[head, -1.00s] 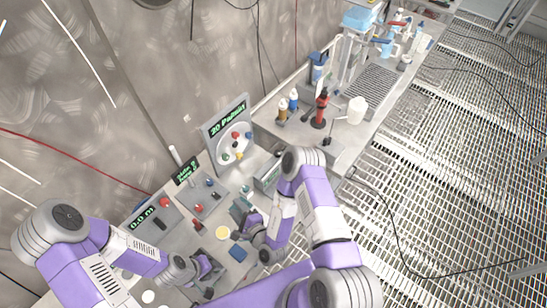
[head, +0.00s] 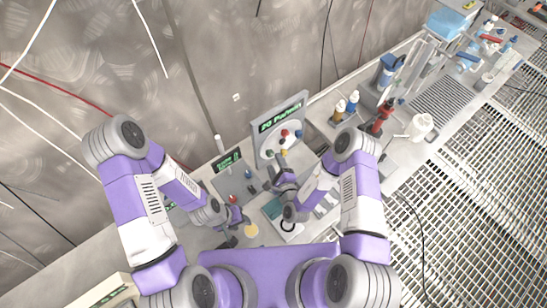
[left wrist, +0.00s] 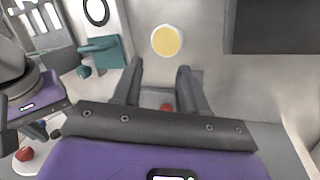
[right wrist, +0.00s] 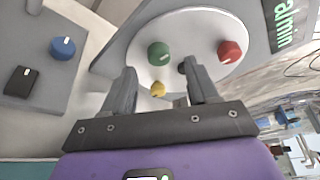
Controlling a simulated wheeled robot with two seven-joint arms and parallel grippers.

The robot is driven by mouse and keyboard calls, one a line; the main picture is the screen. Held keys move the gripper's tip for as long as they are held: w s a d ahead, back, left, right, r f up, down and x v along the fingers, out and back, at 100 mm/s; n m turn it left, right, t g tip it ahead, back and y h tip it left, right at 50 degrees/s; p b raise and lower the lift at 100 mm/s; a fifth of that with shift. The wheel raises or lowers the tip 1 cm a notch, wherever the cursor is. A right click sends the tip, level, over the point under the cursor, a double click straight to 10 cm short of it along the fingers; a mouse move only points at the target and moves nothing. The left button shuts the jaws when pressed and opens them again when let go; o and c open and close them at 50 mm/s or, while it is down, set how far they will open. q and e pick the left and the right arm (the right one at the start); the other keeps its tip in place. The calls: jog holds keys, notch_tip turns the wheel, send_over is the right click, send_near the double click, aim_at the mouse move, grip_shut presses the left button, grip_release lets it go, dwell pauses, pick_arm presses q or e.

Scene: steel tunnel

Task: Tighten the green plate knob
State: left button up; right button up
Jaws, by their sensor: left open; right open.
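The green plate knob (right wrist: 159,53) sits on a pale round plate (right wrist: 143,33) in the right wrist view, with a white mark on its face. My right gripper (right wrist: 158,76) is open and faces the plate. The green knob shows just beyond and between its fingertips, with no visible contact. In the head view my right gripper (head: 284,170) is just below the panel that carries the round plate. My left gripper (left wrist: 157,76) is open and empty, low over the bench near a yellow disc (left wrist: 166,40). In the head view the left gripper (head: 229,240) is partly hidden by its arm.
On the plate, a red knob (right wrist: 232,51) is right of the green one and a yellow knob (right wrist: 157,89) is below it. A side panel has a blue knob (right wrist: 63,46). Bottles (head: 346,105) and a red-topped tool (head: 383,115) stand farther right.

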aim_at(272, 155)
jog(key=x, duration=0.3)
jog(key=shift+w+d+f, duration=0.1)
jog(key=shift+w+f, duration=0.05)
jog(key=shift+f, duration=0.05)
pick_arm(q)
jog(key=shift+w, duration=0.25)
pick_arm(e)
jog(key=shift+r, duration=0.1)
jog(key=c, duration=1)
pick_arm(q)
jog(key=shift+w, duration=0.1)
pick_arm(e)
jog(key=shift+c, duration=0.2)
pick_arm(q)
jog(key=shift+r, duration=0.15)
